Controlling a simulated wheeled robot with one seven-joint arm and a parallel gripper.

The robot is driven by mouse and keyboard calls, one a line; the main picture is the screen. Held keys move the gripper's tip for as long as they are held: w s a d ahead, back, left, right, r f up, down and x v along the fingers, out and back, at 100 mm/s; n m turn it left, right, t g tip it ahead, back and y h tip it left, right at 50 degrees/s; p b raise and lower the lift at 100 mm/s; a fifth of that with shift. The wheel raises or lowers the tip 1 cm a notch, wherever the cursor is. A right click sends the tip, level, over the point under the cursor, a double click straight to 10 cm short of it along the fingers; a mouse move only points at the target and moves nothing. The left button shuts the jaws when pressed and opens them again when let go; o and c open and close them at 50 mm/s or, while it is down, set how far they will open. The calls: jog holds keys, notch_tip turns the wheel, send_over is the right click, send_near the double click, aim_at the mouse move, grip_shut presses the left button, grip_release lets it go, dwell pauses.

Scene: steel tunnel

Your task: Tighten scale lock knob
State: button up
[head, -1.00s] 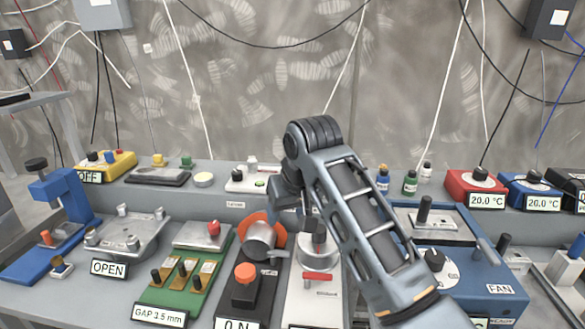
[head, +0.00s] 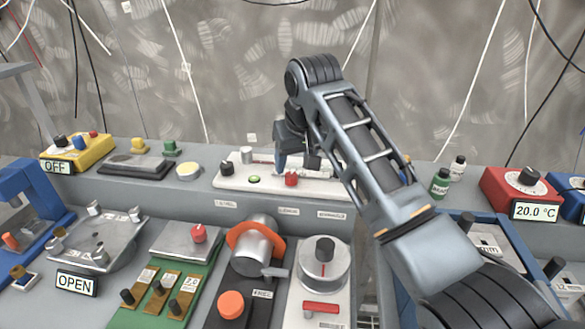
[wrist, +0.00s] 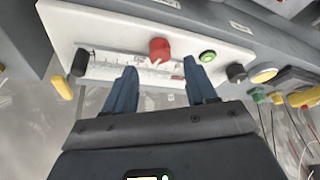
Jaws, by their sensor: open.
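A red knob (head: 291,179) with a pointed skirt sits on a white scale panel (head: 320,188) on the back ledge. In the wrist view the red knob (wrist: 160,48) lies just beyond the gap between my fingertips, beside a ruled scale strip (wrist: 120,62). My gripper (head: 297,163) is open and empty over the panel, just behind the knob; in the wrist view my gripper (wrist: 160,72) has its two blue fingers apart on either side of the knob's line. I cannot tell whether a finger touches the panel.
A green button (head: 254,179) and a black knob (head: 227,168) share the panel. A steel dial with a black knob (head: 325,249) and a cylinder with an orange collar (head: 257,243) stand in front. Small bottles (head: 441,182) stand to the right.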

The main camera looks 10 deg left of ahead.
aim_at(291, 175)
jog(key=shift+x, duration=2.25)
grip_shut()
